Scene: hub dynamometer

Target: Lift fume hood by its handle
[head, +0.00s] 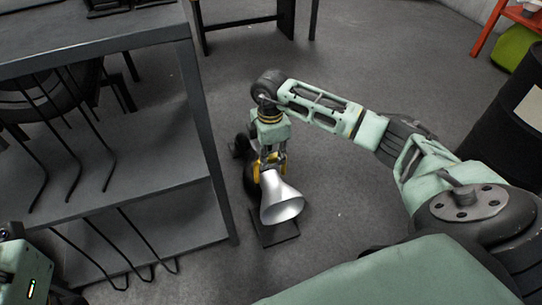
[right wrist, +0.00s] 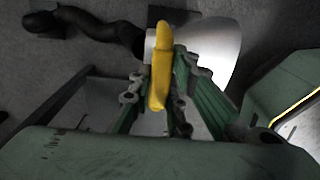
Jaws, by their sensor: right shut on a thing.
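The fume hood (head: 283,200) is a silver cone with its wide mouth toward the lower right, joined to a black hose (head: 250,180). It also shows in the right wrist view (right wrist: 215,50), with the dark hose (right wrist: 95,30) running left. Its yellow handle (right wrist: 160,65) stands between the fingers of my right gripper (right wrist: 162,82), which is shut on it. In the head view my right gripper (head: 271,160) points down over the hood and partly hides the handle. My left gripper is not in view; only a green part of my left arm shows at the lower left.
A dark flat plate (head: 275,236) lies on the floor under the hood. A grey metal shelf unit (head: 210,150) with hooked black rods stands close to the left. A black barrel (head: 505,125) stands at right. Grey floor (head: 350,60) is clear behind my right arm.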

